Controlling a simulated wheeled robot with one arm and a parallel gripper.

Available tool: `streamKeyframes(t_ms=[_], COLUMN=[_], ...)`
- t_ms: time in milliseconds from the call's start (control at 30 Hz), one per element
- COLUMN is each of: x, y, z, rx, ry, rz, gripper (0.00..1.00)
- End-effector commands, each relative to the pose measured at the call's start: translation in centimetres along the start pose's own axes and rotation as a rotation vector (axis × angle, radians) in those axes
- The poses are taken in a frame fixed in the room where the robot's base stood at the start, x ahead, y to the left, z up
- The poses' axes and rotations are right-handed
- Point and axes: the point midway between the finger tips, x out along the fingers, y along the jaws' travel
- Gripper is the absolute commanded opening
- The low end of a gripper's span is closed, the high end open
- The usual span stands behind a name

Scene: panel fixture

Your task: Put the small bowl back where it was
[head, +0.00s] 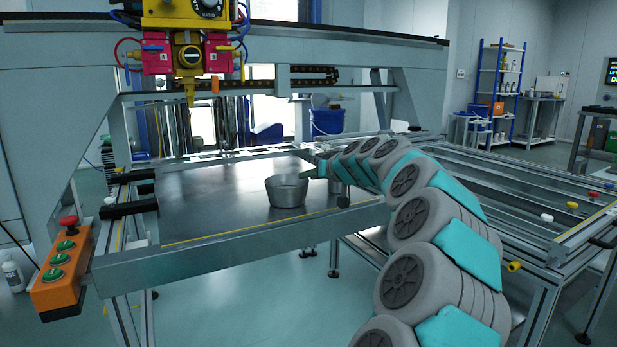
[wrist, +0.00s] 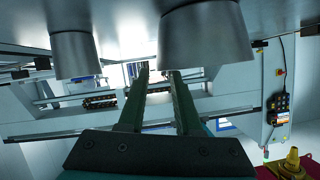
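A grey metal bowl (head: 287,192) stands upright on the metal table. A second grey metal vessel (head: 336,186) stands to its right, partly hidden behind my arm. Two vessels also show upside down in the wrist view, one at the left (wrist: 72,57) and one nearer at the right (wrist: 203,42). I cannot tell which is the small bowl. My gripper (wrist: 158,74) has its two dark green fingers apart, with background showing between them. Its tips are close to the right vessel's rim; contact is unclear. In the head view my gripper (head: 314,172) is beside the left bowl's rim.
The metal table (head: 200,205) is clear left of the bowl. A gantry with a yellow and red tool head (head: 190,55) stands over its back left. An orange button box (head: 62,268) is at the front left. An open rail frame (head: 500,195) lies to the right.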

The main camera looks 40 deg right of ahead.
Motion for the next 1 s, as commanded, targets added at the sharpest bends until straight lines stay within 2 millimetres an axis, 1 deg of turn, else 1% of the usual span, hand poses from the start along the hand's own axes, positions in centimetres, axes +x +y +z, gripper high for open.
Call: streamKeyframes(t_ms=[33,300,400,500,700,933,1000], x=[-0.9,-6.1,-7.9,-9.1,-10.3,-10.4,-10.3], y=[0.0,0.0,0.0,0.0,0.0,-0.1,-0.6], z=[0.0,-0.1,-0.2,-0.1,0.0,0.0,0.2], rx=[0.0,0.001,-0.001,0.0,0.0,0.0,-0.003], ry=[0.001,0.004,0.005,0.004,0.0,0.0,-0.007], rz=[-0.001,0.001,0.001,0.001,0.0,-0.001,-0.008], gripper=[0.33,0.33,0.33,0.33,0.33,0.33,0.33])
